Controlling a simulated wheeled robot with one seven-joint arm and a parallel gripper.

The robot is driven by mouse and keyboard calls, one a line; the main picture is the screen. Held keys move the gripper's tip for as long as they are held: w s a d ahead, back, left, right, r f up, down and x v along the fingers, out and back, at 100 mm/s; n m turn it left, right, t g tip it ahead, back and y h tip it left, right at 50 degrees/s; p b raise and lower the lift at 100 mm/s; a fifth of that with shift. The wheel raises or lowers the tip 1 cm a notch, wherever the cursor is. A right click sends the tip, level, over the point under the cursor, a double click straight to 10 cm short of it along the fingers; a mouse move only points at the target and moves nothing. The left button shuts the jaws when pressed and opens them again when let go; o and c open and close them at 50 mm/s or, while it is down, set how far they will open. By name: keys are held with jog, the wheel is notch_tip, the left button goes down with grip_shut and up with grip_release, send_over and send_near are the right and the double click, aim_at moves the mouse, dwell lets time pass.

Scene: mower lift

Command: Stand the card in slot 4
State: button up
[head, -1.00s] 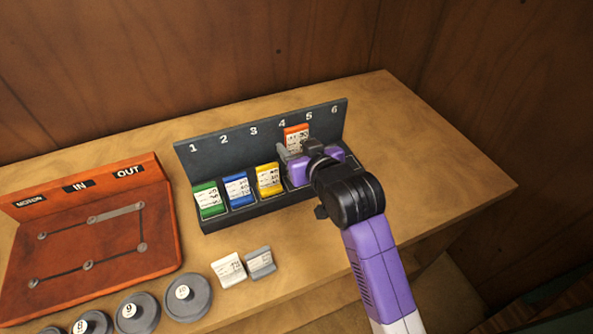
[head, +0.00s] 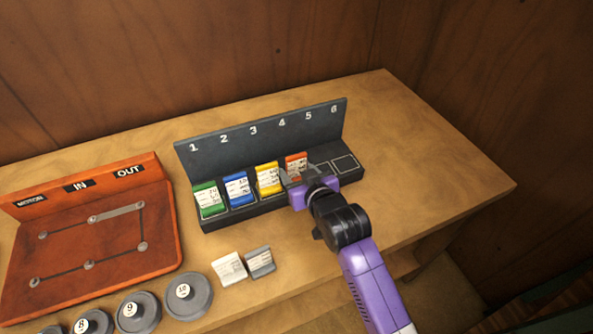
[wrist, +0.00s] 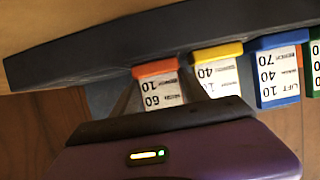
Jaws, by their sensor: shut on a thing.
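The orange card (head: 296,162) stands upright at slot 4 of the dark rack (head: 262,134), in line with the other cards. Its lower part is hidden by my gripper, so I cannot tell whether its base rests in the slot. My gripper (head: 300,178) is shut on the orange card from the front. In the wrist view the orange card (wrist: 158,84) shows between the fingers, beside the yellow card.
Green (head: 209,198), blue (head: 238,188) and yellow (head: 268,178) cards stand in slots 1 to 3. Slots 5 and 6 look empty. An orange-red board (head: 95,235) is at left, round weights (head: 187,296) in front.

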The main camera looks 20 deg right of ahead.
jog(key=shift+f, duration=0.15)
jog(key=o, duration=1.4)
jog(key=shift+r, duration=0.25)
jog(key=shift+s, duration=0.35)
jog(key=b+v, duration=0.1)
jog(key=v, duration=1)
jog(key=shift+s+r, duration=0.1)
jog(key=shift+r, duration=0.1)
